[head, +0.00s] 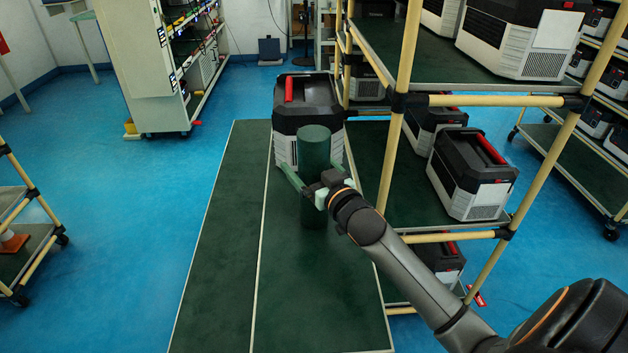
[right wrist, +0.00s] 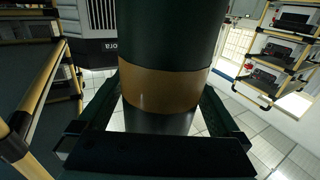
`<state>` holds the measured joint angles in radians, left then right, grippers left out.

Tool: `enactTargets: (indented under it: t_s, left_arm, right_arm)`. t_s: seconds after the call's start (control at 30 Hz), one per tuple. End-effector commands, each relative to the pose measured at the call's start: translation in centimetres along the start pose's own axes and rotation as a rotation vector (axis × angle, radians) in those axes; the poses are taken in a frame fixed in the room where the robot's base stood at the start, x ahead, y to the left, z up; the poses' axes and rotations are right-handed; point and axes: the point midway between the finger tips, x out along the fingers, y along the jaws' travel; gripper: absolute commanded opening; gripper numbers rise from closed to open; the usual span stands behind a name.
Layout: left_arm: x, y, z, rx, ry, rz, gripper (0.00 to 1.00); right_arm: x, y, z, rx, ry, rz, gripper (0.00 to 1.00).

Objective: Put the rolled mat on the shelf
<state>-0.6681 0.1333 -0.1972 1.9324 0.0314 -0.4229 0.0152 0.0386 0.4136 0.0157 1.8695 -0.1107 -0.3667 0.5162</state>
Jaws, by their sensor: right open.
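The rolled mat (head: 314,148) is a dark green upright cylinder standing on the green bench top. In the right wrist view the rolled mat (right wrist: 168,35) fills the middle, with a brown band around it. My right gripper (head: 308,172) is at the mat, open, with a finger on each side of it. The shelf (head: 385,210) is a rack with tan poles and green decks right of the bench. My left gripper is out of view.
A black and white box with a red handle (head: 306,103) sits on the bench just behind the mat. Several similar boxes (head: 470,175) fill the rack decks. The bench top (head: 222,260) is bare at the front and left. Blue floor (head: 115,220) is open at left.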

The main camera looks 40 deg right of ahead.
Motion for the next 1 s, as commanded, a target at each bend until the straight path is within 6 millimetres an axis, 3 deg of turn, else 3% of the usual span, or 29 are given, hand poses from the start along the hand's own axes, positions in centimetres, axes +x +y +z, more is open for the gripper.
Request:
enactTargets:
  t_s: [0.07, 0.93, 1.0]
  left_arm:
    - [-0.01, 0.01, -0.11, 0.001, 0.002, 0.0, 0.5]
    - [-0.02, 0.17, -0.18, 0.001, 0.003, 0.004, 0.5]
    - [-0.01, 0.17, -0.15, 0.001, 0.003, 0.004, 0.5]
  right_arm:
    - [-0.02, 0.01, 0.01, 0.0, 0.0, 0.0, 0.99]
    - [-0.06, 0.0, 0.05, 0.0, -0.001, 0.0, 0.01]
    - [-0.06, 0.0, 0.05, 0.0, -0.001, 0.0, 0.0]
